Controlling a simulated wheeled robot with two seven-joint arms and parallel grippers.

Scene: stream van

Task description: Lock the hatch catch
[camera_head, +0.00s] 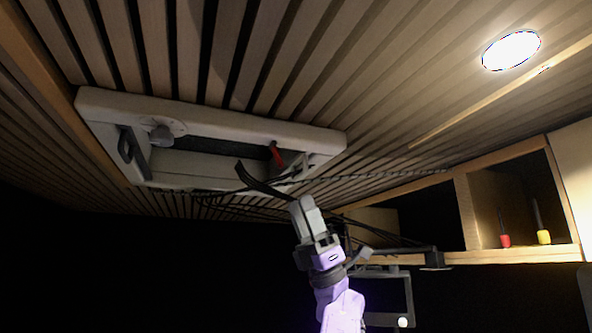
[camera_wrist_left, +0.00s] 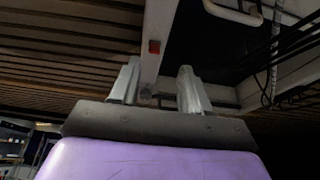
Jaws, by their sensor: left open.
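The ceiling hatch (camera_head: 220,122) has a pale frame around a dark opening. A small red catch (camera_head: 277,156) is at its right end; it also shows in the left wrist view (camera_wrist_left: 154,47) on a pale bar. My left gripper (camera_head: 258,178) is just below the hatch, close to the catch in the picture. In the left wrist view my left gripper (camera_wrist_left: 158,78) has its fingers apart with nothing between them, and the red catch appears beyond the tips, apart from them. The exact gap is hard to judge. My right gripper is not in view.
A round knob (camera_head: 161,136) and a dark handle (camera_head: 128,148) are at the hatch's left end. Dark cables (camera_head: 375,176) run to the right of my gripper. A wooden shelf (camera_head: 500,256) holds red and yellow-handled tools. A ceiling lamp (camera_head: 511,50) glows at upper right.

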